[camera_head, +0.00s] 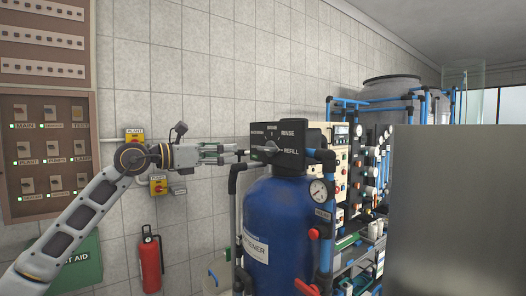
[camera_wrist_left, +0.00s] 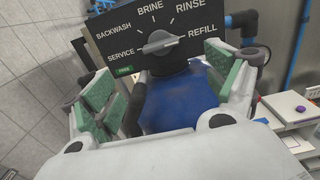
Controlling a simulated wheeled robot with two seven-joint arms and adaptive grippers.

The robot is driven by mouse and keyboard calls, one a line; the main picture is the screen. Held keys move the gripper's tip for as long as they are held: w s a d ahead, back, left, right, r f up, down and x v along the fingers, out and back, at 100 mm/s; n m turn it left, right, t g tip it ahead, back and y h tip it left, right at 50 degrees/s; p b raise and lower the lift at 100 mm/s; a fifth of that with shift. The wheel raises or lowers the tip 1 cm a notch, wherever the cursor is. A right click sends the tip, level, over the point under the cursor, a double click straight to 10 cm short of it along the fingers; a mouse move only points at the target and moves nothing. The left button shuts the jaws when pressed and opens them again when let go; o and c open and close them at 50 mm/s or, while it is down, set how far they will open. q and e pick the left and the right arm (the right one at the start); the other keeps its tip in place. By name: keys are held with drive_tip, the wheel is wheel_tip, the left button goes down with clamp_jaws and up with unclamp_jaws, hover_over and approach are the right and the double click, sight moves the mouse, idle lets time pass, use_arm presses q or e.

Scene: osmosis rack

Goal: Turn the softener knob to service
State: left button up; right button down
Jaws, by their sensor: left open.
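The softener's black control head (camera_head: 291,139) sits on top of the blue softener tank (camera_head: 275,225). Its grey knob (camera_head: 270,147) faces my left gripper. In the left wrist view the knob (camera_wrist_left: 160,43) is ringed by the labels SERVICE, BACKWASH, BRINE, RINSE and REFILL. The knob's bar lies nearly level, along a line between SERVICE and REFILL; I cannot tell which end is the pointer. My left gripper (camera_head: 238,150) is open and empty just left of the knob. Its green-padded fingers (camera_wrist_left: 163,82) are spread apart below the dial, not closed on the knob. My right gripper is out of view.
A pressure gauge (camera_head: 318,190) and blue and black pipes stand right of the tank. A large plain grey surface (camera_head: 458,210) blocks the right side. A fire extinguisher (camera_head: 151,262) and a switch panel (camera_head: 45,150) are on the left wall.

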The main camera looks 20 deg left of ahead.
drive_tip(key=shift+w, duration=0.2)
use_arm(q)
drive_tip(key=shift+w+d, duration=0.1)
drive_tip(key=p, duration=0.3)
approach(263, 149)
drive_tip(key=x, duration=0.3)
drive_tip(key=p+x, duration=0.1)
drive_tip(key=x, duration=0.4)
drive_tip(key=shift+w+d, duration=0.1)
drive_tip(key=shift+w, duration=0.15)
drive_tip(key=shift+x, duration=0.8)
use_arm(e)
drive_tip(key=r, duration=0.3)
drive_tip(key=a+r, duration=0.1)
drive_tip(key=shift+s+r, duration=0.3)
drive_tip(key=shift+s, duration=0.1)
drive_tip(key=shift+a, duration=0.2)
